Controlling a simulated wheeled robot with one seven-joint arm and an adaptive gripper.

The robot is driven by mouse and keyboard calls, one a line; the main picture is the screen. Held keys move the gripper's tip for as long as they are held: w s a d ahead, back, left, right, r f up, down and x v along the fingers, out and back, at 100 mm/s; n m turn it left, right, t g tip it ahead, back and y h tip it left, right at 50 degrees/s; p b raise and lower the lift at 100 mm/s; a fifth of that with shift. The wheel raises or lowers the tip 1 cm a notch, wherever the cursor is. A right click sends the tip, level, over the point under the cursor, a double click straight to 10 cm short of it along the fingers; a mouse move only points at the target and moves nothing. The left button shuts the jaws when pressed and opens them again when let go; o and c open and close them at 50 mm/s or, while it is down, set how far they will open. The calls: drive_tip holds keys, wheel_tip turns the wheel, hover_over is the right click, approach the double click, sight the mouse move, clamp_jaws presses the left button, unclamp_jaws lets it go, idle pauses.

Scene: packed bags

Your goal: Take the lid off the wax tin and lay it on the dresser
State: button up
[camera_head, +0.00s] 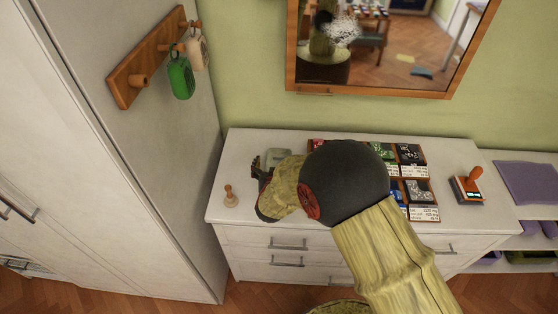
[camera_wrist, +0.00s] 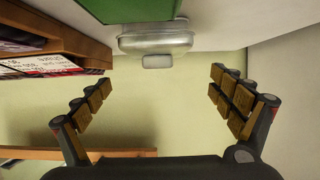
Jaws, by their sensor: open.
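The wax tin (camera_wrist: 155,38) looks like a rounded silvery container at the top middle of the wrist view. A small pale tab (camera_wrist: 157,62) sticks out from its edge. In the head view, a grey-green tin-like shape (camera_head: 278,156) shows at the back left of the dresser (camera_head: 250,150), partly hidden by my arm. In the head view my gripper (camera_head: 262,174) is beside the tin, largely covered by my wrist.
A green flat-sided thing (camera_wrist: 125,8) adjoins the tin in the wrist view. A wooden-handled stamp (camera_head: 230,197) stands at the dresser's front left. Wooden trays of cards (camera_head: 422,192) fill the middle, partly behind my arm. A mirror (camera_head: 380,50) hangs behind.

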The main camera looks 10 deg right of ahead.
sight(279, 157)
drive_tip(key=b+x, duration=0.1)
drive_tip(key=x, duration=0.1)
drive_tip(key=b+x, duration=0.1)
drive_tip(key=x, duration=0.1)
drive_tip(key=shift+w+d+f, duration=0.1)
drive_tip(key=shift+d+f, duration=0.15)
drive_tip(key=shift+w+d, duration=0.1)
drive_tip(key=shift+w, duration=0.3)
drive_tip(key=c, duration=0.3)
drive_tip(key=c, duration=1.3)
